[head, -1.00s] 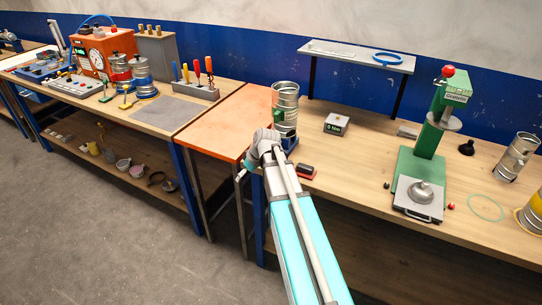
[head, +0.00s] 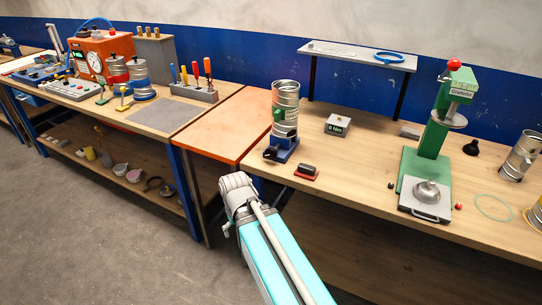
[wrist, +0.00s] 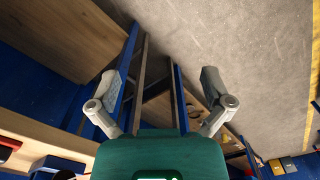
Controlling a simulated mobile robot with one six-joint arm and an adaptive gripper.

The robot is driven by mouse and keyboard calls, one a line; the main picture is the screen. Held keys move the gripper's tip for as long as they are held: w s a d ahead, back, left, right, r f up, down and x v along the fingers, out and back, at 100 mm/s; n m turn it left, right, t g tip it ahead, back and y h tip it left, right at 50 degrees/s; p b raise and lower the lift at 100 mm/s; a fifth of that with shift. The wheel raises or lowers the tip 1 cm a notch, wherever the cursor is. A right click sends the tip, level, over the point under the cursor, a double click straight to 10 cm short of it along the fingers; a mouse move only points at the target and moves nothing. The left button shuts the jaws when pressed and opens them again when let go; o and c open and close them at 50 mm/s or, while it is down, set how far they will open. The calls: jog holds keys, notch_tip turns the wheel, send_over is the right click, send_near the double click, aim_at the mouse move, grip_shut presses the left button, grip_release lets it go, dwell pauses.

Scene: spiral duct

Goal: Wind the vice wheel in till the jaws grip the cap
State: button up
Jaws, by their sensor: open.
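The blue vice (head: 283,151) stands on the wooden bench near its left end. A tall silver can-like cylinder (head: 286,103) with a green label stands upright at it. A dark round part (head: 270,153), possibly the vice wheel, shows at its front left. I cannot make out the cap or the jaw gap. My gripper is in front of and below the bench edge, left of the vice and apart from it; in the wrist view my gripper (wrist: 158,90) is open and empty. A blue part (wrist: 62,163) at the lower left there may be the vice.
A red-and-black block (head: 306,172) lies right of the vice, with a grey "0 Nm" box (head: 338,125) behind. A green press (head: 430,150) stands farther right. An orange-topped table (head: 228,125) adjoins on the left. Open floor (head: 100,235) lies in front.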

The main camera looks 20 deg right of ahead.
jog(key=shift+w+d+f+n+h+b, duration=0.75)
jog(key=shift+d+n+h, duration=0.15)
jog(key=shift+d, duration=0.6)
jog(key=n+t+h+b, duration=1.1)
jog(key=n+h+b, duration=0.1)
jog(key=n, duration=1.1)
send_near(270, 154)
jog(key=v, duration=0.3)
jog(key=shift+w+f, duration=0.1)
jog(key=shift+f, duration=0.1)
jog(key=x, duration=1.3)
jog(key=shift+w+d+r, duration=0.15)
jog(key=shift+d, duration=0.2)
